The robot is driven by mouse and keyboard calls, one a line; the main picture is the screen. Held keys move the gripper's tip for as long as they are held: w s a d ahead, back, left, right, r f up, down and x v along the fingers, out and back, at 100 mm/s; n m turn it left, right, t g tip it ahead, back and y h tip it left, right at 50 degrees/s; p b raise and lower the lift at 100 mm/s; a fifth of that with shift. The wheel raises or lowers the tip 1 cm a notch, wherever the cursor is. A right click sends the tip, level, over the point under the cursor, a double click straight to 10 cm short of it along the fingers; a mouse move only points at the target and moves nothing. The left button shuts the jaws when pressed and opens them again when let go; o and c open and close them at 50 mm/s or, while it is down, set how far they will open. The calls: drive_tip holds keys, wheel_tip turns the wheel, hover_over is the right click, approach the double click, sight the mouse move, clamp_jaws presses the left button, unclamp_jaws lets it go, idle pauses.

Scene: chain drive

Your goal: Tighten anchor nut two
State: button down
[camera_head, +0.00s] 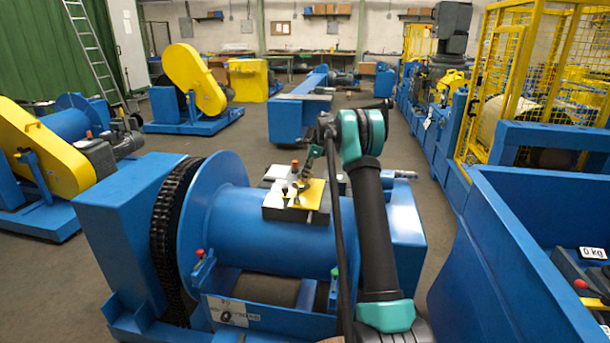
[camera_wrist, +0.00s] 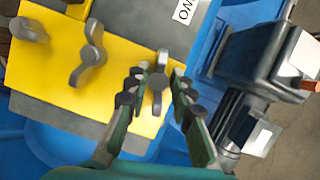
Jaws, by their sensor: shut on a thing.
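A yellow plate (camera_wrist: 50,75) lies on a grey block and carries wing nuts. In the wrist view, one grey wing nut (camera_wrist: 28,30) is at the far left, a second wing nut (camera_wrist: 88,55) is left of my gripper, and a third wing nut (camera_wrist: 160,62) stands between my fingers. My gripper (camera_wrist: 159,82) is shut on this third nut, with its dark padded fingers on either side. No number marks any nut. In the head view, the yellow plate (camera_head: 308,203) sits on top of the blue drum.
The blue drum (camera_head: 262,240) has a black chain (camera_head: 172,240) at its left end. A dark block (camera_wrist: 262,58) stands right of my fingers in the wrist view. A blue bin (camera_head: 520,250) is at the right, and yellow mesh fencing (camera_head: 555,70) stands behind it.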

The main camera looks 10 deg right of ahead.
drive_tip(key=shift+m, duration=0.5)
idle(1.4)
drive_tip(key=c, duration=1.6)
unclamp_jaws()
drive_tip(key=shift+c, duration=0.2)
drive_tip(key=v, duration=1.2)
drive_tip(key=shift+s, duration=0.25)
drive_tip(key=shift+a, duration=0.1)
